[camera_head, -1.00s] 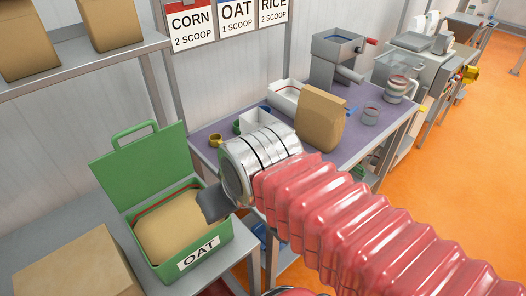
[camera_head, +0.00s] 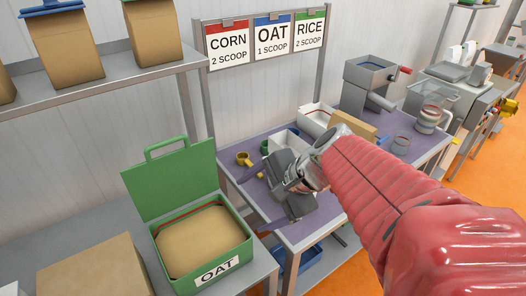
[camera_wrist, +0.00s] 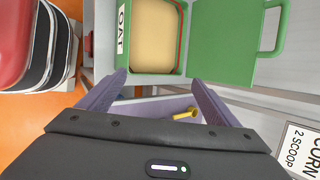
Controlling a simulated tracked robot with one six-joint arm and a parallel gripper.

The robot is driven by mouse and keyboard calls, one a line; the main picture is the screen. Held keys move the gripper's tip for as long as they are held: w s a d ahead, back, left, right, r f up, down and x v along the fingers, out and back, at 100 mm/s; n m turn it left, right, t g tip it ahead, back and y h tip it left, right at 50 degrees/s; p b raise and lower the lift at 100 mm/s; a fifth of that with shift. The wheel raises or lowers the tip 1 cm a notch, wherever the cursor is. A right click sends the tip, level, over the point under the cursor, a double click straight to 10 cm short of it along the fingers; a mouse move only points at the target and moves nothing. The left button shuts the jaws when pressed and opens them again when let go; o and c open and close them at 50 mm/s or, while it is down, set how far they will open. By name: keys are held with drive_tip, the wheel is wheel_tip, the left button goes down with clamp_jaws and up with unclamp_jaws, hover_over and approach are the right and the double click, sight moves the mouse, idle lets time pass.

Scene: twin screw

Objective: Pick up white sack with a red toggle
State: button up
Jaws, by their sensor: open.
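I see no plainly white sack. My gripper (camera_head: 287,188) is open and empty above the purple-topped table, well to the right of and below these sacks. In the wrist view its two fingers (camera_wrist: 159,96) are apart, with nothing between them but table and a yellow scoop (camera_wrist: 185,113) beyond.
An open green OAT box (camera_head: 172,262) with tan contents stands on the lower left counter, near a cardboard box (camera_head: 95,268). The purple table (camera_head: 240,190) holds white bins (camera_head: 289,143), a tan bag (camera_head: 352,128) and a grinder (camera_head: 367,82). CORN, OAT and RICE signs hang behind.

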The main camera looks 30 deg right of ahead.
drive_tip(key=w+d+r+m+t+h, duration=0.1)
drive_tip(key=w+d+m+t, duration=0.1)
drive_tip(key=d+m, duration=0.7)
drive_tip(key=w+d+r+m+t+h, duration=0.1)
drive_tip(key=w+d+m+t, duration=0.1)
drive_tip(key=d+m+t, duration=0.3)
drive_tip(key=d+m, duration=0.4)
drive_tip(key=d, duration=0.4)
drive_tip(key=shift+h, duration=0.3)
drive_tip(key=shift+r, duration=0.1)
approach(294, 147)
drive_tip(key=a+r, duration=0.3)
drive_tip(key=a, duration=0.1)
drive_tip(key=shift+s+d+f, duration=0.1)
drive_tip(key=shift+s+f, duration=0.05)
drive_tip(key=shift+f, duration=0.25)
drive_tip(key=x, duration=0.5)
